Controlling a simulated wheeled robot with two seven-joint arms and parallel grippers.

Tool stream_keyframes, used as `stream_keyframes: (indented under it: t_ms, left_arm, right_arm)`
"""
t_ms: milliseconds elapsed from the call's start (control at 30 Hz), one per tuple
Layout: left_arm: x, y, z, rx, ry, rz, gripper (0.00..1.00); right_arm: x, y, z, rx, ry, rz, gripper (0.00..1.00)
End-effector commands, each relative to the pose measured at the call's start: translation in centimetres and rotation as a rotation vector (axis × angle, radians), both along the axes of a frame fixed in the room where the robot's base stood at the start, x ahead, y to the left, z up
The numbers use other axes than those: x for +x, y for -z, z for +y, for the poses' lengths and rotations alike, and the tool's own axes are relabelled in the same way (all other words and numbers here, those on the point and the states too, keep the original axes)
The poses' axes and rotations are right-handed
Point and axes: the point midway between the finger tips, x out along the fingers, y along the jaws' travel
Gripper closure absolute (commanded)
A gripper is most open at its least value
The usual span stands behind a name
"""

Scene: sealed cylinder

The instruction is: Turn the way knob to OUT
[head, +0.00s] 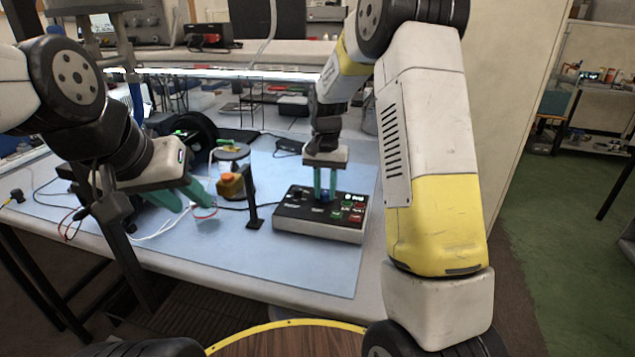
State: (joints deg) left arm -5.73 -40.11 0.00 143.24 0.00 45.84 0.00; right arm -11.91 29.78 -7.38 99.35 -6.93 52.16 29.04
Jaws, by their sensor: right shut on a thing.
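A black control box (318,233) lies on the blue mat, with a dark knob (297,193) at its left, a small lit display and several red and green buttons at its right. My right gripper (325,197) points straight down over the box. Its teal fingers are shut on a small bluish knob in the middle of the panel. The labels are too small to read, so I cannot tell which knob is the way knob or where it points. My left gripper (196,206) is open and empty above the mat, left of the box.
An orange-topped part (230,186) and a black upright bracket (252,205) stand between my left gripper and the box. A round-topped stand (231,153) is behind them. Thin cables cross the blue mat (300,272), whose front part is clear.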

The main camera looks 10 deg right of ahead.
Motion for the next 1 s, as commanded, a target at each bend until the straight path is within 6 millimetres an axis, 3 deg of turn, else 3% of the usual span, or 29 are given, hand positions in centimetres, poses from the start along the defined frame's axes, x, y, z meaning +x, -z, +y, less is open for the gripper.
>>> stream_keyframes:
  t_ms: [700, 1000]
  left_arm:
    - [0.00, 0.00, 0.00, 0.000, 0.000, 0.000, 0.65]
    - [0.00, 0.00, 0.00, 0.000, 0.000, 0.000, 0.65]
  right_arm:
    - [0.00, -0.08, -0.04, 0.001, -0.667, 0.000, 1.00]
    - [0.01, -0.09, -0.03, 0.001, -0.869, -0.001, 1.00]
